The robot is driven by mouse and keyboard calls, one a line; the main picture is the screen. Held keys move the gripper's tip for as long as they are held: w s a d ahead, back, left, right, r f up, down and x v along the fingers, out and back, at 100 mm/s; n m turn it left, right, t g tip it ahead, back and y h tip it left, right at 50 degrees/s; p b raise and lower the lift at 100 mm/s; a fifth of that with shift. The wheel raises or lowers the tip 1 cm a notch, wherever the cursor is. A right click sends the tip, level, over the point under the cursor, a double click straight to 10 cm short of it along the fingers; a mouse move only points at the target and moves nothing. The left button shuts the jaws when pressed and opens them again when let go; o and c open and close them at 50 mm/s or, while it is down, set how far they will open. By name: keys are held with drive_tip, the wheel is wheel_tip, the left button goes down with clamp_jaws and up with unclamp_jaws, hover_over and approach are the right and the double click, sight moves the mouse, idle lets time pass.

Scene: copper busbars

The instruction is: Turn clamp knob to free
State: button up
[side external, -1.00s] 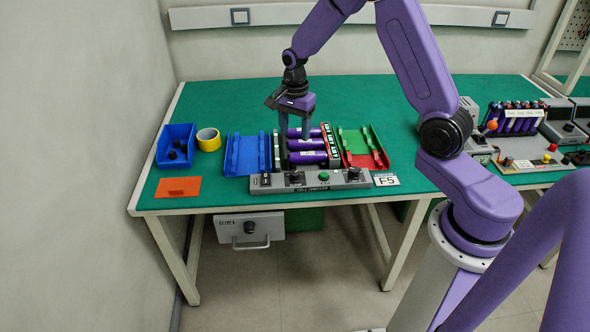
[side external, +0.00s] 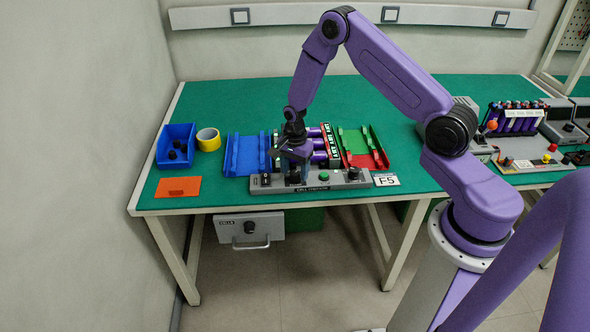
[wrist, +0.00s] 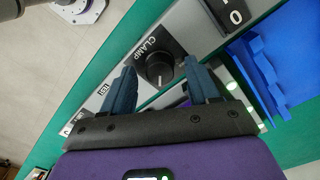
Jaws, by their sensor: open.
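The black clamp knob (wrist: 159,72) is in the wrist view, on a grey panel beside the printed word CLAMP. A pale pointer mark shows on its face. My gripper (wrist: 158,66) is open, with one blue-grey finger on each side of the knob. I cannot tell whether either finger touches it. In the side external view my gripper (side external: 294,180) is low over the left part of the grey control panel (side external: 330,182) and mostly hides the knob there.
Purple cells (side external: 319,144) lie in the fixture behind the panel. A blue tray (side external: 246,154) is to the left, a green and red tray (side external: 362,148) to the right. A green button (side external: 324,177) and another black knob (side external: 353,174) are along the panel.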

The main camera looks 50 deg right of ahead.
drive_tip(key=shift+f, duration=0.2)
drive_tip(key=c, duration=1)
drive_tip(key=shift+c, duration=0.2)
